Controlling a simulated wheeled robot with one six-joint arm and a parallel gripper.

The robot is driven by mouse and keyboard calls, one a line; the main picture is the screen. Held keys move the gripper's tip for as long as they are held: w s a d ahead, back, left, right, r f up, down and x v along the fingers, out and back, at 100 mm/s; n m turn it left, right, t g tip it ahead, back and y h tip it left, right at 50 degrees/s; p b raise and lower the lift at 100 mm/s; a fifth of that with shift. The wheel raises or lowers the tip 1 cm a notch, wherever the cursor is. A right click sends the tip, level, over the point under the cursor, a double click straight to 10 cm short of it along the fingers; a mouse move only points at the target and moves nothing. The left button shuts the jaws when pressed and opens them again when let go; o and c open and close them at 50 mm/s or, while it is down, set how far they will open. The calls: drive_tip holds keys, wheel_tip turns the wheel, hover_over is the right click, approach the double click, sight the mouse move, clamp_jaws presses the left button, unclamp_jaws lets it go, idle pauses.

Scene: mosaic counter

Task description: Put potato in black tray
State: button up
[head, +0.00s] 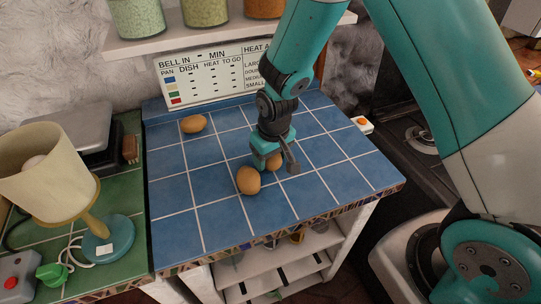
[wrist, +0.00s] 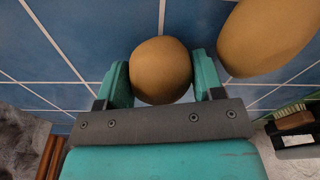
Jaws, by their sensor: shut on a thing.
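My gripper (head: 273,160) is low over the blue tiled counter, its two teal fingers closed on a brown potato (head: 275,162). In the wrist view this potato (wrist: 161,70) sits between both fingertips. I cannot tell whether it still touches the tiles. A second potato (head: 248,180) lies just left and in front of the gripper; it shows at the upper right of the wrist view (wrist: 265,38). A third potato (head: 193,124) lies at the back left of the blue counter. I cannot make out a black tray with certainty.
On the green counter (head: 125,255) at left stand a lamp (head: 55,180), a dark grey-topped object (head: 88,140), a brush (head: 130,149) and a grey box with a red button (head: 17,275). A sign (head: 205,75) stands behind. The blue tiles at right are clear.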

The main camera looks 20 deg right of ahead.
drive_tip(key=shift+f, duration=0.25)
drive_tip(key=shift+f, duration=0.2)
drive_tip(key=o, duration=0.7)
drive_tip(key=shift+r, duration=0.1)
